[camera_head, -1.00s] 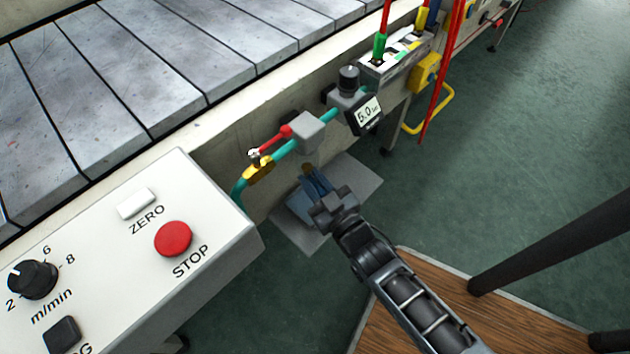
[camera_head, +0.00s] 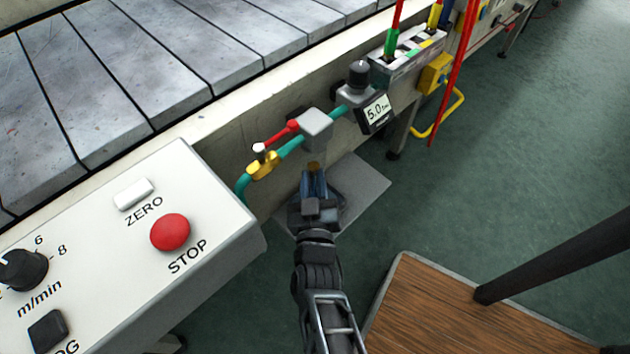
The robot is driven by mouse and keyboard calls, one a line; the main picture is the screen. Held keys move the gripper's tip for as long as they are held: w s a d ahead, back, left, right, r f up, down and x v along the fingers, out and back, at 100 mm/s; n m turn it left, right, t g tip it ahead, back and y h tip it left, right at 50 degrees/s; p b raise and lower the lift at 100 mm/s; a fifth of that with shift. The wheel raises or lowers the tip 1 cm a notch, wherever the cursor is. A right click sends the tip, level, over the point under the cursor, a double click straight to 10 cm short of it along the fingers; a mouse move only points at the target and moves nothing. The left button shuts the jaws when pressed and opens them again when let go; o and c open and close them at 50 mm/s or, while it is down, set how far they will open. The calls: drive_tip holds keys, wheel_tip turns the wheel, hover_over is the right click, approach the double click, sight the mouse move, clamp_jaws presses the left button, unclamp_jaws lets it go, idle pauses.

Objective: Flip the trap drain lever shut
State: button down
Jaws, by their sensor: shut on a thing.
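The trap is a light grey block (camera_head: 316,128) on the teal pipe, at the side of the conveyor. A small brass-coloured piece (camera_head: 313,166) shows just below it, where the trap drain lever appears to be. My gripper (camera_head: 314,176) is below the block, pointing up the picture, with its blue fingers shut on the lever. The fingers hide most of the lever, so its exact angle cannot be told. A separate red-handled lever (camera_head: 279,134) sits above a yellow valve (camera_head: 262,166) to the left, apart from my gripper.
A grey box with a "5.0" display (camera_head: 376,108) and black knob is on the pipe to the right. A white control panel (camera_head: 215,215) with a red STOP button (camera_head: 170,232) fills the lower left. A grey plate (camera_head: 362,190) lies under the trap.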

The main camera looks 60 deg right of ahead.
drive_tip(key=shift+m+g, duration=0.3)
drive_tip(key=shift+g, duration=0.1)
drive_tip(key=c, duration=1)
unclamp_jaws()
drive_tip(key=shift+v, duration=3.95)
drive_tip(key=shift+p, duration=0.4)
